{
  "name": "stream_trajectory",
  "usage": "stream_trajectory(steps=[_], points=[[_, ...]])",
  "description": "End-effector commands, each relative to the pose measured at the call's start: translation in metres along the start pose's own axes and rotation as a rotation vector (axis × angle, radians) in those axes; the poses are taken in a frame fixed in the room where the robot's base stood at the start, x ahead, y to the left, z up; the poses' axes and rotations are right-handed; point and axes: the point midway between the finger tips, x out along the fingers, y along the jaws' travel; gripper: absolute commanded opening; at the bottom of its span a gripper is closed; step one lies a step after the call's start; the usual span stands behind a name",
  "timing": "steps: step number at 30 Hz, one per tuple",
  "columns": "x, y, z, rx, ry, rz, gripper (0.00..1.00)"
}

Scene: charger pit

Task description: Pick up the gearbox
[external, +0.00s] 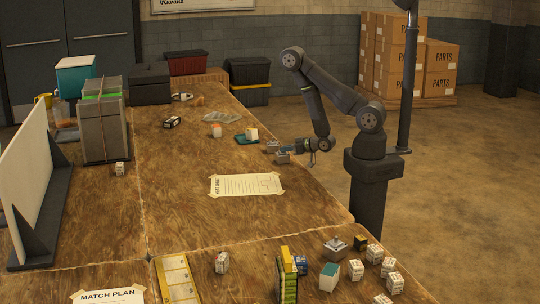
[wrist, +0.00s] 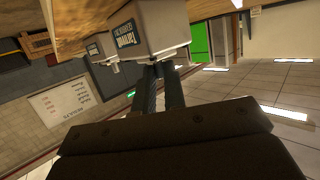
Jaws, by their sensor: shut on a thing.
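In the wrist view, a grey box-shaped gearbox (wrist: 160,28) with a white and teal printed label is at the tips of my gripper (wrist: 162,72). The two dark fingers are close together and shut on its lower edge. The box appears tilted in this view. In the external view, my gripper (external: 304,146) is low over the right edge of the wooden table. A small grey gearbox (external: 283,157) shows just left of it. I cannot tell there whether the box is clear of the table.
A second grey unit (external: 271,146) is close behind; it also shows in the wrist view (wrist: 101,46). A paper sheet (external: 246,185) lies on the table. Several small boxes fill the front right; the middle is mostly clear.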

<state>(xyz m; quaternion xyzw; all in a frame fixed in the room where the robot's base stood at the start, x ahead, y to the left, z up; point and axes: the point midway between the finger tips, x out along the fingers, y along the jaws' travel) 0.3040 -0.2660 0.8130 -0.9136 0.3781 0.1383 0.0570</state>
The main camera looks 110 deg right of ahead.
Motion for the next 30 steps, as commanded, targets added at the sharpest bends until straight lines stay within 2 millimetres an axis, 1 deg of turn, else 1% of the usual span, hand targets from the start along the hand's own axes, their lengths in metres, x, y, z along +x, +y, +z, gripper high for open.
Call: stream_trajectory(steps=[5,11,14,20,21,30], points=[[0.0,0.0,-0.003,0.0,0.003,0.0,0.0],[-0.003,0.0,-0.011,0.0,0.004,0.0,0.0],[-0.005,0.0,-0.02,0.0,0.006,0.0,0.0],[-0.013,0.0,-0.043,0.001,0.008,0.0,0.0],[-0.017,0.009,-0.043,0.003,0.004,0.008,0.0],[-0.04,0.043,-0.059,0.003,0.004,0.008,0.0]])
